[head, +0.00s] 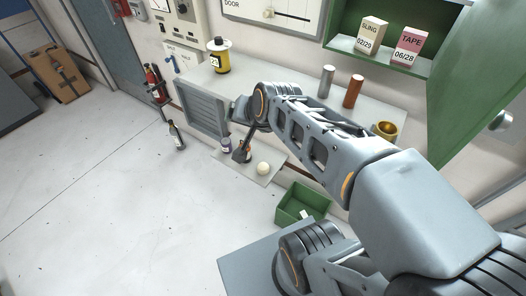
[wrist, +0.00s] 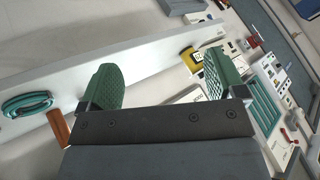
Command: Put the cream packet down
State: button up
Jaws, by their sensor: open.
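A cream packet (head: 371,36) lettered SLING 02/29 stands upright on the shelf of the green cabinet (head: 378,60), left of a pink packet (head: 408,47) lettered TAPE 06/28. My gripper (wrist: 160,68) is open in the wrist view, its two green pads wide apart with nothing between them. The wrist view does not show the cream packet. In the head view my arm reaches across the counter, its end well to the left of and below the cabinet, apart from the packet. My fingers cannot be made out clearly there.
The counter bears a yellow can (head: 220,56), a grey cylinder (head: 326,81), a copper cylinder (head: 353,91) and a gold bowl (head: 385,130). A low board with a pale ball (head: 263,168) and a green bin (head: 302,203) lie below. The floor at left is mostly clear.

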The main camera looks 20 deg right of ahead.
jog(key=s+f+n+g+h, duration=0.1)
jog(key=s+f+n+g, duration=0.3)
jog(key=s+n, duration=0.2)
jog(key=shift+s+d+f+n, duration=0.25)
jog(key=shift+s+n, duration=0.05)
jog(key=shift+s, duration=0.8)
